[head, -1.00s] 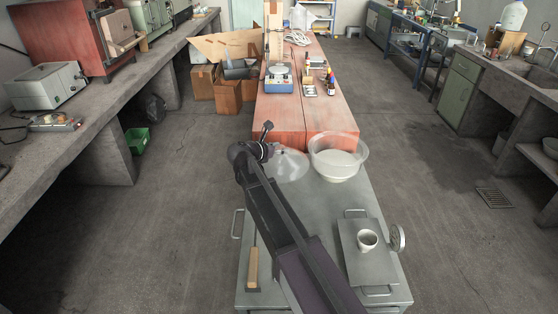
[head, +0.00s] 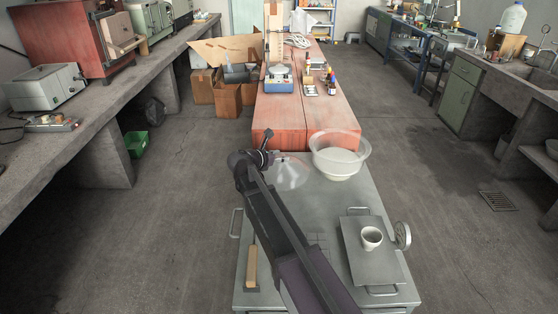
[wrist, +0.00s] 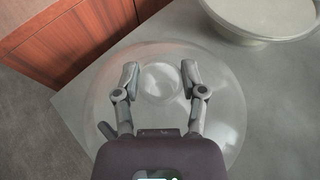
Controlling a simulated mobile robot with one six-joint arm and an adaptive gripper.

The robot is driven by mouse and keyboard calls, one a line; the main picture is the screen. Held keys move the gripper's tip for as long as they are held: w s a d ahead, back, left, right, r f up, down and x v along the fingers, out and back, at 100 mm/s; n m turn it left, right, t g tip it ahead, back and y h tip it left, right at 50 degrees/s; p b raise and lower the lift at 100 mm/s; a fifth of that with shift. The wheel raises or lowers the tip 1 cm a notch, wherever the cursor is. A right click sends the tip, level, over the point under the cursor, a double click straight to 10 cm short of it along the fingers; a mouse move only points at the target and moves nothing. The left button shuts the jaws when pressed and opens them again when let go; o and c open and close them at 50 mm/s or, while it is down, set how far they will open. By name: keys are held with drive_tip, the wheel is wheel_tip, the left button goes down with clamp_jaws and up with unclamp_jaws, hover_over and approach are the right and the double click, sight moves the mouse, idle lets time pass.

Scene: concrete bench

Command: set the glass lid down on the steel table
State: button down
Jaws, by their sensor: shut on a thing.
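The glass lid (head: 291,175) is a clear, shallow dome at the far left part of the steel table (head: 340,196). In the wrist view the lid (wrist: 226,112) spreads wide beneath my gripper (wrist: 159,76), whose two fingers stand on either side of its round middle knob. My gripper is shut on the lid. The lid looks level and lies low over the grey top, near the table's corner. I cannot tell whether its rim touches the surface. My arm hides part of the lid in the head view.
A clear bowl (head: 341,163) stands close to the right of the lid. A wooden-handled tool (head: 251,266) lies at the near left. The red wooden bench (head: 300,128) adjoins the far edge.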

drive_tip(key=shift+f, duration=0.1)
idle(0.3)
drive_tip(key=shift+c, duration=0.8)
unclamp_jaws()
drive_tip(key=shift+s+a+r+p, duration=0.3)
drive_tip(key=shift+s+a+r, duration=0.05)
drive_tip(key=shift+s, duration=0.05)
drive_tip(key=p+v, duration=0.3)
drive_tip(key=v, duration=0.8)
drive_tip(key=shift+p, duration=0.3)
drive_tip(key=shift+f, duration=0.15)
